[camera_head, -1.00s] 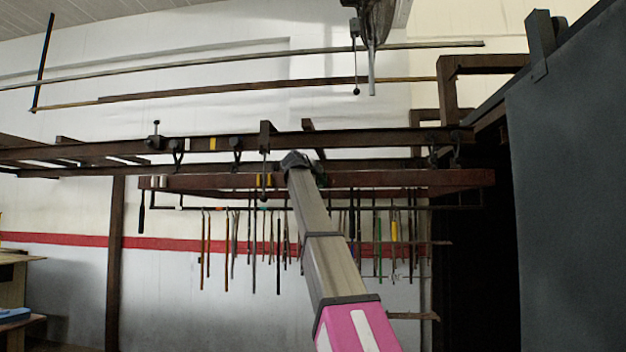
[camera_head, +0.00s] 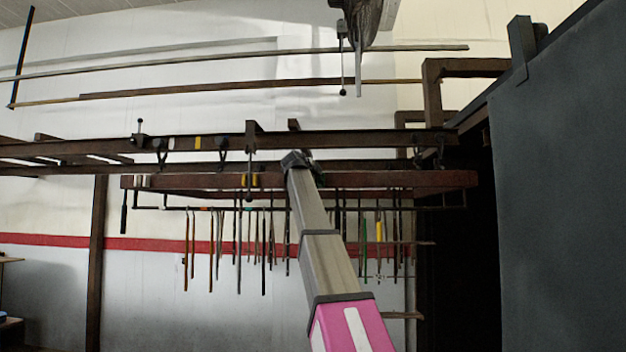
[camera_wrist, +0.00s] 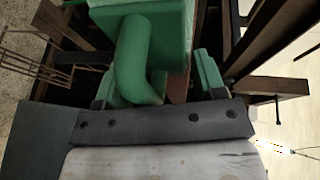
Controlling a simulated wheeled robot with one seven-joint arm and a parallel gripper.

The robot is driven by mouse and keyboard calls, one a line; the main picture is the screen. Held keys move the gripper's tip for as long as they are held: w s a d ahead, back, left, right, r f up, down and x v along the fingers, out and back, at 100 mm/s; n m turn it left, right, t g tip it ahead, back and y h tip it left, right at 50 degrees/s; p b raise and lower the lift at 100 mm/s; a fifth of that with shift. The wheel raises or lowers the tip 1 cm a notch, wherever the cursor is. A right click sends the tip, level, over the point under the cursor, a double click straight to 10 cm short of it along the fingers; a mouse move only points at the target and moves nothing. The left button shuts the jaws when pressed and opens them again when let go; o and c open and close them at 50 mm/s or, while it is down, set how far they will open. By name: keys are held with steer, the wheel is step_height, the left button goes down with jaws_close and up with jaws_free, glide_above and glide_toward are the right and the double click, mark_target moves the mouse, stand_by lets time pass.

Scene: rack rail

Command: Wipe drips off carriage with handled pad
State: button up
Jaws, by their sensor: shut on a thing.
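A green handled pad (camera_wrist: 172,30), with a thick curved handle, fills the top middle of the wrist view. My gripper (camera_wrist: 158,98) is shut on it, with the handle between the fingers; the exact contact is partly hidden. In the head view my gripper (camera_head: 298,160) is at the far end of my raised arm, just below the dark overhead rail (camera_head: 350,140). The long red-brown carriage (camera_head: 400,181) hangs under the rail, and my arm crosses in front of it. The pad is mostly hidden in the head view. Drips cannot be made out, nor whether the pad touches the carriage.
Several thin rods (camera_head: 265,250) hang below the carriage. Hooks and a clamp (camera_head: 250,150) sit along the rail. A large dark grey panel (camera_head: 565,200) stands close on the right. A dark post (camera_head: 97,260) stands at left. Dark beams (camera_wrist: 265,88) flank the pad in the wrist view.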

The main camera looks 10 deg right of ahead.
steer(key=shift+s+d, duration=0.3)
steer(key=shift+d, duration=0.6)
steer(key=shift+s+d, duration=0.3)
steer(key=shift+d, duration=0.55)
steer(key=shift+w, duration=0.1)
steer(key=shift+w+a, duration=0.25)
steer(key=shift+a, duration=0.5)
steer(key=w+a, duration=0.3)
steer(key=a, duration=0.6)
steer(key=shift+a, duration=0.15)
steer(key=shift+s, duration=0.15)
steer(key=shift+s+a, duration=0.3)
steer(key=shift+s, duration=0.6)
steer(key=shift+s+a, duration=0.3)
steer(key=shift+s, duration=0.65)
steer(key=shift+s+a, duration=0.3)
steer(key=shift+s, duration=0.6)
